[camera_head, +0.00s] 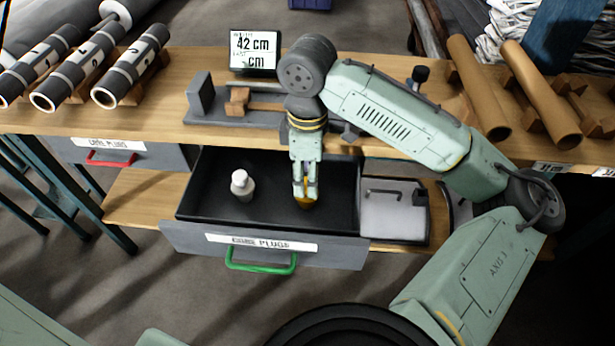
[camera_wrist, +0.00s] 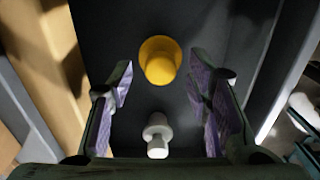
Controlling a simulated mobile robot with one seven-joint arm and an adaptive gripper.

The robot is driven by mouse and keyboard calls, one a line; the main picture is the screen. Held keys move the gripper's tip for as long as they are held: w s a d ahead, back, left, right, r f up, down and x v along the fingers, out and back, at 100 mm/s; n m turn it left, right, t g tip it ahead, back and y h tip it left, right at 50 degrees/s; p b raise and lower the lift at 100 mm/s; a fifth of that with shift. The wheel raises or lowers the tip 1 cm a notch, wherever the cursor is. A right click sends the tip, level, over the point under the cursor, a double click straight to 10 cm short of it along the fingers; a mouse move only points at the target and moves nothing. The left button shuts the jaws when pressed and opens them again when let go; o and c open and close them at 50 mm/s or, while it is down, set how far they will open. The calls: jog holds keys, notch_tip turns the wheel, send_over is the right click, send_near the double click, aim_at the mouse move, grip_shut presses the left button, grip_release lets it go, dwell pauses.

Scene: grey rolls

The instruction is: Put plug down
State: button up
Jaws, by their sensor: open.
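A yellow plug (camera_head: 307,204) is in the open dark drawer (camera_head: 335,215), directly below my gripper (camera_head: 305,190). In the wrist view the yellow plug (camera_wrist: 160,60) shows between my spread fingers, with a gap on both sides. My gripper (camera_wrist: 162,76) is open and holds nothing. A white plug (camera_head: 242,185) stands in the same drawer, left of the gripper. It also shows low in the wrist view (camera_wrist: 157,135). In the head view my fingers partly hide the yellow plug.
The drawer has a green handle (camera_head: 262,264) and a plugs label. A drawer with a red handle (camera_head: 112,160) is at left. A grey lidded box (camera_head: 392,215) sits right of the open drawer. Several rolls, a fixture (camera_head: 235,108) and a 42 cm sign (camera_head: 254,50) are on the bench.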

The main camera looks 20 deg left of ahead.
notch_tip(320, 180, up, 11)
jog(key=shift+f, duration=0.2)
dwell(0.3)
